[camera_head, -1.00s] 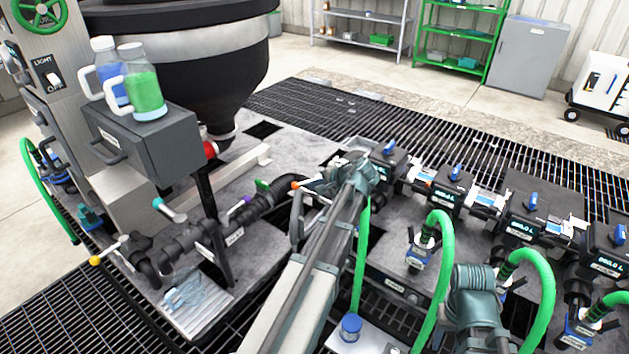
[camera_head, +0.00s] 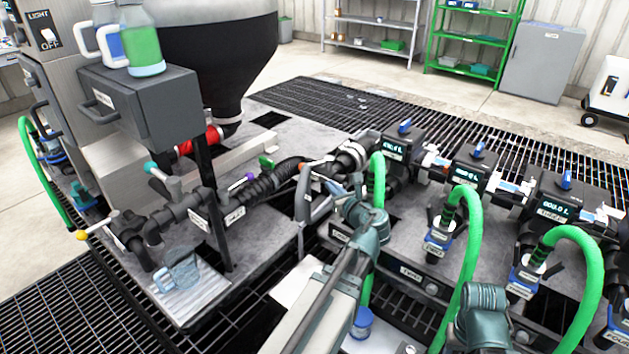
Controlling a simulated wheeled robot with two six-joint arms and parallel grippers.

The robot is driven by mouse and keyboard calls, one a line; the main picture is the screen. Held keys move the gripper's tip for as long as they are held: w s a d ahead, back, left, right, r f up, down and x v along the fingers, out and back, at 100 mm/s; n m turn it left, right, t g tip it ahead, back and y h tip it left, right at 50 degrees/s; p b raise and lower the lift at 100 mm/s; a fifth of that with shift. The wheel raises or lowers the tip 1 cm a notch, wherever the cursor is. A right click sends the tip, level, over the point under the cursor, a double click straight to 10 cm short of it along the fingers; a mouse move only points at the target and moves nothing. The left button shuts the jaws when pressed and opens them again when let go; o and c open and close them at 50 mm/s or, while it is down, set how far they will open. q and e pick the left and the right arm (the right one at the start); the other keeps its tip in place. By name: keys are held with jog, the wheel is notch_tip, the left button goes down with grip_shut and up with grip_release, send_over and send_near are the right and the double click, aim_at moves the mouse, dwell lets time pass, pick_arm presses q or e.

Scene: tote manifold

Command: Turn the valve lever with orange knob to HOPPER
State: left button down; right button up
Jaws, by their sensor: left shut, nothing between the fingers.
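The valve lever's orange knob (camera_head: 302,168) shows near the middle of the view, at the left end of a short lever by the black corrugated hose and a pale ring coupling (camera_head: 350,156). My left gripper (camera_head: 336,189) is shut and empty, just right of and below the knob. It looks apart from the knob, though the depth between them is hard to judge. My left wrist partly hides the valve area. I cannot read a HOPPER label. My right gripper is not in view; only part of my right arm shows at lower right.
Levers with teal (camera_head: 150,168), purple (camera_head: 250,176), yellow (camera_head: 82,235) and green (camera_head: 266,162) ends stand left along the pipes. A clear pitcher (camera_head: 181,268) sits on a plate. Green hoses (camera_head: 462,262) arch on the right. A grey curved bar (camera_head: 304,205) stands close left of my gripper.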

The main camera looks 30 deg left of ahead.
aim_at(316, 164)
pick_arm(q)
jog(key=b+x, duration=0.2)
jog(key=x, duration=1.1)
jog(key=shift+w+a+f+m+b, duration=0.15)
jog(key=shift+w+a+m+b, duration=0.15)
jog(key=shift+m+b, duration=0.1)
